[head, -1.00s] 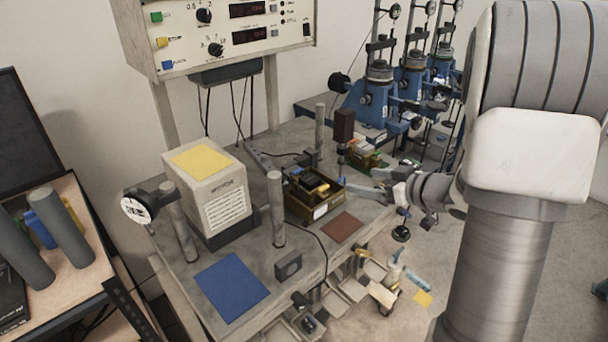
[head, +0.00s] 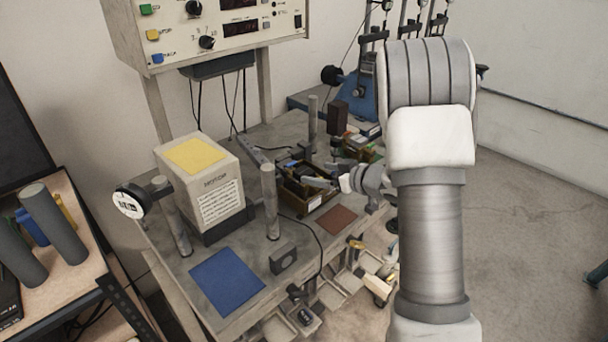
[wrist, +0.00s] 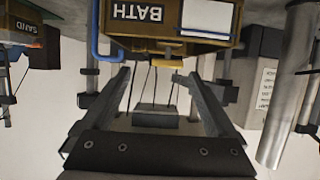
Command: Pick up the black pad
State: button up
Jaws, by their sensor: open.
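I cannot single out the black pad for certain. Dark shapes (head: 297,172) lie in the small brown tray (head: 318,206) on the bench, partly hidden by my gripper. My gripper (head: 322,182) reaches in from the right, at the tray's right side in the head view. In the wrist view my gripper (wrist: 160,78) is open, its two fingers apart with nothing held between them. That view is upside down and shows a brown tray (wrist: 118,22) lettered BATH just beyond the fingertips, with a yellow piece (wrist: 153,61) at its edge.
A blue square (head: 228,281) and a red-brown square (head: 337,220) lie flat on the bench. A boxy block with a yellow top (head: 195,156), upright grey posts (head: 270,202) and a small dark block (head: 283,259) stand nearby. A tray lettered SAND (wrist: 22,28) shows in the wrist view.

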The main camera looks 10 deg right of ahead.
aim_at(306, 172)
jog(key=x, duration=0.4)
jog(key=shift+w+a+f, duration=0.1)
jog(key=shift+a, duration=0.4)
grip_shut()
